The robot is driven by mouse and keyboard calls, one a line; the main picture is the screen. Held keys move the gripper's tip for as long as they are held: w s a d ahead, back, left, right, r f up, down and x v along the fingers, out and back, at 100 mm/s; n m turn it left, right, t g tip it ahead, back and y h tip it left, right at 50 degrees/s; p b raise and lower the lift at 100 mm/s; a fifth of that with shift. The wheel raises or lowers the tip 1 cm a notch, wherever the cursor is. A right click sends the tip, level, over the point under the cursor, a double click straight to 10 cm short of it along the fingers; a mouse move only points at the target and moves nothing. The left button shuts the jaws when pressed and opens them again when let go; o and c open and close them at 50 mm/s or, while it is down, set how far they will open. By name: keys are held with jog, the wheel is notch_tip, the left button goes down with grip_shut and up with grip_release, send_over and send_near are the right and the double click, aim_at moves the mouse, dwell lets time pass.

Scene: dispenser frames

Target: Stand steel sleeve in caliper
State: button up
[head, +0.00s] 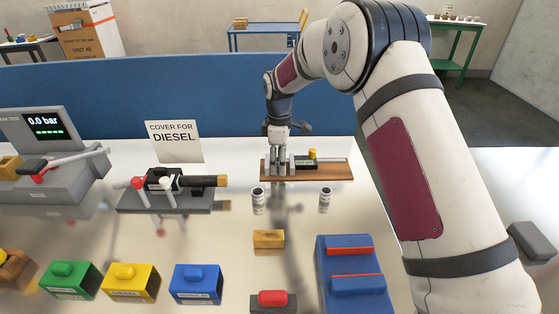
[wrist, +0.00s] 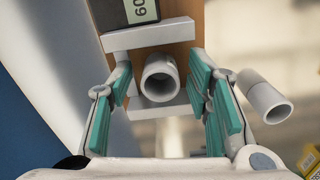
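The caliper is a wooden board (head: 340,170) with pale jaws and a dark body with a yellow knob (head: 312,155). In the wrist view its pale jaw bars (wrist: 150,36) lie above and below a grey hollow sleeve (wrist: 160,78), which stands upright between them; contact with the bars is unclear. My gripper (head: 280,167) is low over the board's left end. In the wrist view its teal-padded fingers (wrist: 163,98) are open either side of the sleeve, with gaps. The head view largely hides this sleeve behind my gripper.
Two more labelled grey sleeves stand on the table in front of the board, a left one (head: 258,200) and a right one (head: 325,200). A sleeve (wrist: 265,96) is just outside my right finger. A black-and-grey fixture (head: 170,195) stands left; a wooden block (head: 268,239) lies nearer.

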notch_tip(320, 180, up, 12)
jog(key=b, duration=0.1)
jog(key=shift+r, duration=0.2)
dwell(0.3)
